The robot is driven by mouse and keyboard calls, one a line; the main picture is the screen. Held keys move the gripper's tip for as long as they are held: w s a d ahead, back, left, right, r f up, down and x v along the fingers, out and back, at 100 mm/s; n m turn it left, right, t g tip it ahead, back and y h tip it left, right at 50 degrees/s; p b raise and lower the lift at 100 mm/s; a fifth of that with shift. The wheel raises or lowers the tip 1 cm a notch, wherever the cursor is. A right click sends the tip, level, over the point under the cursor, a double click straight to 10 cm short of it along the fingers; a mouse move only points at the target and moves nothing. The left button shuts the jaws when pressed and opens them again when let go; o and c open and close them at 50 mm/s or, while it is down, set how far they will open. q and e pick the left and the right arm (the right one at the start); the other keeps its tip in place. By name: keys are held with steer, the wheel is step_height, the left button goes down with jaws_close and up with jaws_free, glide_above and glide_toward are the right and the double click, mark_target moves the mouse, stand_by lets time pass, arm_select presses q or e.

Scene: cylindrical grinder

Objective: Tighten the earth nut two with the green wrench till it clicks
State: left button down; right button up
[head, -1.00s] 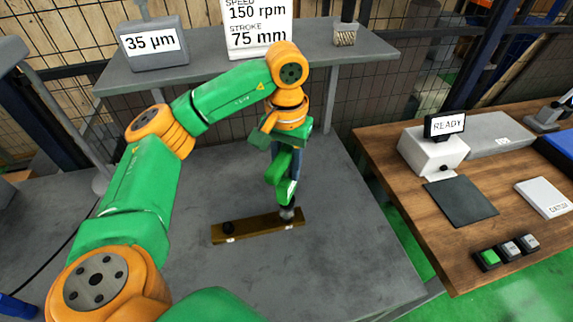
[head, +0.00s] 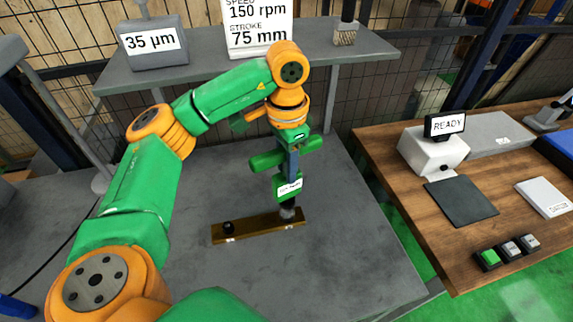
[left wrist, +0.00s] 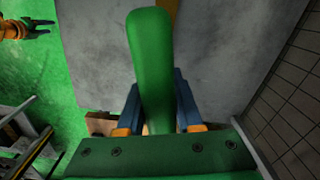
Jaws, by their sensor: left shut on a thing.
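My left gripper (head: 291,165) points down over the brass bar (head: 256,228) and is shut on the green wrench (head: 288,186). The wrench is upright, with its crosswise green handle spread left and right and a white label on its body. Its dark lower end (head: 288,212) is at the bar's right end and hides the nut there. A dark nut (head: 228,228) stands free at the bar's left end. The tag lettering is too small to read. In the left wrist view the green handle (left wrist: 152,60) lies between the blue fingers. An orange gripper (left wrist: 15,30), apparently my right, shows small there.
The bar lies on a grey table (head: 350,240) with clear room around it. A grey shelf (head: 210,75) with signs runs behind. At the right, a wooden bench (head: 400,185) holds a READY display (head: 446,125), a dark mat (head: 460,201) and buttons (head: 488,258).

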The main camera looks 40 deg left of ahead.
arm_select(q)
steer(key=shift+s+f+m, duration=0.1)
steer(key=shift+f+m, duration=0.1)
steer(key=shift+m, duration=0.1)
steer(key=shift+r+n, duration=0.1)
steer(key=shift+n, duration=0.4)
steer(key=shift+w+a+r+p, duration=0.1)
steer(key=shift+w+r+p, duration=0.1)
steer(key=shift+r+p, duration=0.3)
steer(key=shift+w+r+p, duration=0.15)
steer(key=shift+r+p, duration=0.3)
steer(key=shift+p, duration=0.05)
steer(key=shift+s+r+p, duration=0.2)
steer(key=shift+r+p, duration=0.7)
steer(key=shift+r, duration=0.25)
steer(key=shift+w+r+p, duration=0.1)
steer(key=shift+r+p, duration=0.3)
steer(key=shift+r, duration=0.05)
steer(key=shift+f, duration=0.1)
